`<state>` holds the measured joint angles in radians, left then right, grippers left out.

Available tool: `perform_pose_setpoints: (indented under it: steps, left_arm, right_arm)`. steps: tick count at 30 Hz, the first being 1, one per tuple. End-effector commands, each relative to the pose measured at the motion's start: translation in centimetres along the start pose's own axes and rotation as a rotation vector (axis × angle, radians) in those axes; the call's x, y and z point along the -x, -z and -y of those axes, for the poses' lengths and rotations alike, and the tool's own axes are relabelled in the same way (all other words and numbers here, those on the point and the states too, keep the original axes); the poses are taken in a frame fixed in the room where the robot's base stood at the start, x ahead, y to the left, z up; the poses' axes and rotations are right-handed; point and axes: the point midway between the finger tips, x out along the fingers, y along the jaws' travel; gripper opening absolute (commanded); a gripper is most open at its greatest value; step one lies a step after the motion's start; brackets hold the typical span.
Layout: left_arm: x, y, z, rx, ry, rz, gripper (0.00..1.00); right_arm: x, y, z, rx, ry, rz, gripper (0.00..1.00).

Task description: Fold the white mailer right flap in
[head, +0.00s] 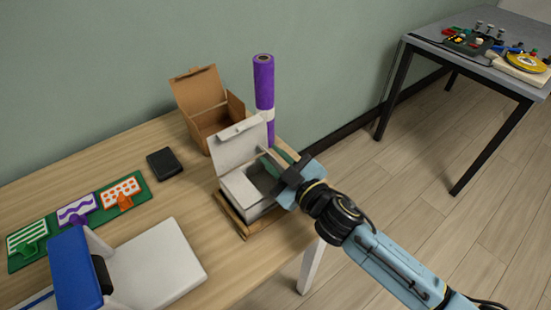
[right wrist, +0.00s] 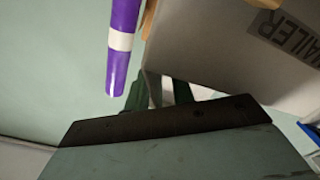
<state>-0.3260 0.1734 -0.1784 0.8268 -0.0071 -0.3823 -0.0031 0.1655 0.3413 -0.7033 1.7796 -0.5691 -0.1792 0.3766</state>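The white mailer (head: 238,188) is an open box with its lid (head: 238,146) standing up at the back. In the right wrist view its side, with part of a grey label, fills the upper right (right wrist: 225,45). My right gripper (head: 273,161) is at the mailer's right side, by the right rear corner near the lid. Its dark green fingers show beyond the black bar in the right wrist view (right wrist: 160,93). The right flap is mostly hidden by my gripper; I cannot tell whether the fingers hold it. My left gripper is not in view.
The mailer rests on a wooden board (head: 238,226) near the table's right edge. A purple roll (head: 264,85) stands behind it, beside an open brown box (head: 211,117). A black square item (head: 165,163) lies left. A blue-and-white device (head: 158,265) stands front left.

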Motion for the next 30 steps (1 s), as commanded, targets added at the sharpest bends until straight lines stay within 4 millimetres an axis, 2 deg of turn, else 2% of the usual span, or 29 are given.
perform_pose_setpoints:
  steps: [2, 8, 17, 23, 30]
  left_arm:
    - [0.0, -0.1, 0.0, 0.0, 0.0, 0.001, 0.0]
    - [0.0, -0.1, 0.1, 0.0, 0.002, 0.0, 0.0]
    - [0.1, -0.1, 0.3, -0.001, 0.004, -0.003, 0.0]
    - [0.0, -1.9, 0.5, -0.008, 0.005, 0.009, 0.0]
    - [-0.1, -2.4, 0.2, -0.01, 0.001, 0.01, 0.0]
  right_arm:
    - [0.0, 0.0, 0.0, 0.0, 0.0, 0.0, 0.24]
    - [0.0, 0.0, 0.0, 0.0, 0.0, 0.0, 0.0]
    - [0.0, 0.0, 0.1, 0.029, 0.0, 0.001, 0.0]
    - [0.1, -0.1, 1.0, 0.22, 0.0, 0.002, 0.0]
    - [0.1, -0.4, 1.6, 0.37, 0.0, 0.002, 0.0]
